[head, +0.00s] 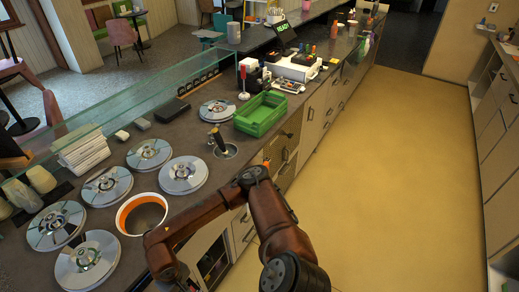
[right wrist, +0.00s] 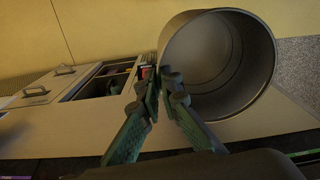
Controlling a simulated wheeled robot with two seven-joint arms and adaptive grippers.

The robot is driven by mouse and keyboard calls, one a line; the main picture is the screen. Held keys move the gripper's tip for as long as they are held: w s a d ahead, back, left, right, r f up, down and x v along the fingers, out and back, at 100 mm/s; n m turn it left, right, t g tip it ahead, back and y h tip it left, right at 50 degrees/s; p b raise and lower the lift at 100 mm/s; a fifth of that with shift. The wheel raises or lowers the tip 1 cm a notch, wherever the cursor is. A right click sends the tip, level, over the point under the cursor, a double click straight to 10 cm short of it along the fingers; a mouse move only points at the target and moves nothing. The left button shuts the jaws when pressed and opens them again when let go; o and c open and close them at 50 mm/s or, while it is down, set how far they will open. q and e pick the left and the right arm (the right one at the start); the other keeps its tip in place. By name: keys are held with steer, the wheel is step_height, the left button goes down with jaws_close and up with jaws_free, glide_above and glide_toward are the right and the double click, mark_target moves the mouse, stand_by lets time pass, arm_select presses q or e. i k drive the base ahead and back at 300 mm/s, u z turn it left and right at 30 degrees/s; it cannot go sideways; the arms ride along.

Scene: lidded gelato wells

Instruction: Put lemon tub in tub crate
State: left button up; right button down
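The green tub crate (head: 262,113) stands on the counter in the head view and looks empty. In the right wrist view, the fingers of my right gripper (right wrist: 163,88) are close together on the left edge of a round grey tub (right wrist: 235,65), taken as the lemon tub. One finger is inside the rim and one outside. Its mouth faces the camera, and no label shows. In the head view, my right gripper and this tub are not clearly visible; my right arm reaches down to the bottom edge. My left gripper is not in view.
An open round well (head: 142,214) with a white rim and orange inside lies among several lidded wells (head: 184,175). A glass guard (head: 150,97) runs along the counter's far side. A dark-handled tool (head: 217,138) stands between the wells and the crate.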

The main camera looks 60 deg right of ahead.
mark_target(263, 118)
steer(key=u, duration=2.3)
steer(key=k, duration=2.65)
steer(key=z, duration=2.65)
steer(key=i, duration=0.25)
